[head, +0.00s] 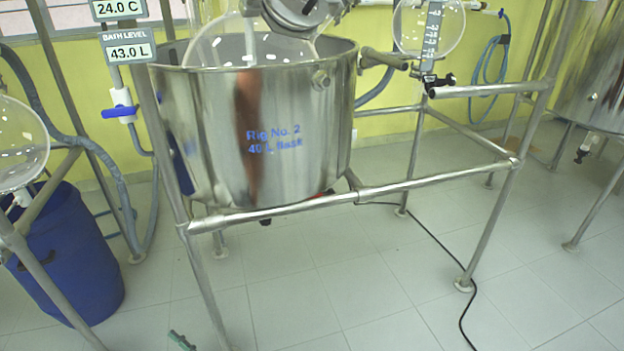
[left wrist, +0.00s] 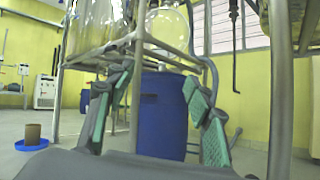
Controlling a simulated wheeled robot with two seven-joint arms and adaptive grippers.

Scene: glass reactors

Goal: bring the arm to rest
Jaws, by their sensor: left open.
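My left gripper (left wrist: 157,82) shows in the left wrist view with its two green-padded fingers spread wide apart. Nothing is between the fingers. Beyond the gap stands a blue drum (left wrist: 163,112), apart from the fingers. In the head view only a small green-padded piece of what looks like my left gripper (head: 181,341) shows at the bottom edge, low in front of the steel frame. The rest of that arm is out of the picture. My right gripper is in neither view.
A steel bath (head: 250,120) marked "Rig No. 2" sits in a tubular frame (head: 330,202). A blue drum (head: 65,265) stands at the left. A black cable (head: 440,246) lies on the tiled floor. A blue tray (left wrist: 32,145) holds a brown container. The floor at lower right is mostly clear.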

